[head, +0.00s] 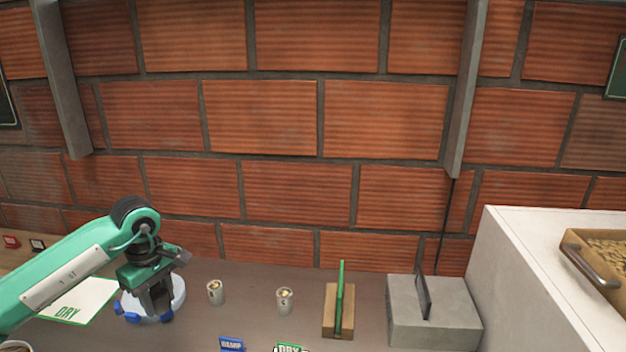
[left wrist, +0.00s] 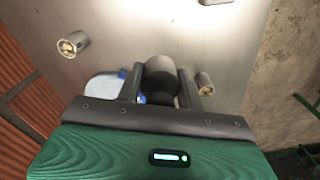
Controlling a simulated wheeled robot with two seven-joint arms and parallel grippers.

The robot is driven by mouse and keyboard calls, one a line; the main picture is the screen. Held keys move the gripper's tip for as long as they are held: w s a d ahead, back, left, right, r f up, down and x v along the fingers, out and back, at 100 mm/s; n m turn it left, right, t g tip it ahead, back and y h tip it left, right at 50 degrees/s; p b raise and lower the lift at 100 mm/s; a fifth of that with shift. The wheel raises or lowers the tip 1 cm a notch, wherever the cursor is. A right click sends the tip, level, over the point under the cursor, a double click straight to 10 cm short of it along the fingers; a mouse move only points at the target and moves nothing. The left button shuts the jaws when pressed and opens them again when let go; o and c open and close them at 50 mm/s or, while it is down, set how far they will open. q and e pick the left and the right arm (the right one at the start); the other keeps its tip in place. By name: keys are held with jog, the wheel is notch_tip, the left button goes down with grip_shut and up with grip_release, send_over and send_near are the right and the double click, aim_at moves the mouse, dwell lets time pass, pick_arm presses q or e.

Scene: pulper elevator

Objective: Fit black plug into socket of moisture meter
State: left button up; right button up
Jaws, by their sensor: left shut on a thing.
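My left gripper (head: 158,301) points down over a round white thing with blue parts (head: 177,293) on the table. In the left wrist view its fingers (left wrist: 163,90) are shut on a dark, rounded piece, which looks like the black plug (left wrist: 160,76). The white and blue thing also shows beside the fingers in that view (left wrist: 103,87); it may be the moisture meter, but I cannot tell. The gripper hides much of it, and I cannot make out a socket. Whether the plug touches it is unclear. My right gripper is out of view.
Two small cups of beans (head: 215,292) (head: 285,300) stand right of the gripper. Further right are a wooden block with a green upright piece (head: 338,310) and a grey block (head: 433,326). A DRY mat (head: 75,302) lies left. A white cabinet (head: 510,265) bounds the right.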

pick_arm(q)
jog(key=s+d+f+m, duration=0.3)
jog(key=s+d+m, duration=0.1)
jog(key=s+d+f+m, duration=0.3)
jog(key=s+d+m, duration=0.1)
jog(key=s+d+f+m, duration=0.3)
jog(key=d+m, duration=0.1)
jog(key=shift+s+d+f+m, duration=0.15)
jog(key=shift+s+d+m, duration=0.15)
jog(key=shift+s+m, duration=0.1)
jog(key=shift+s+d+f, duration=0.15)
jog(key=shift+s+d, duration=0.05)
jog(key=shift+s, duration=0.05)
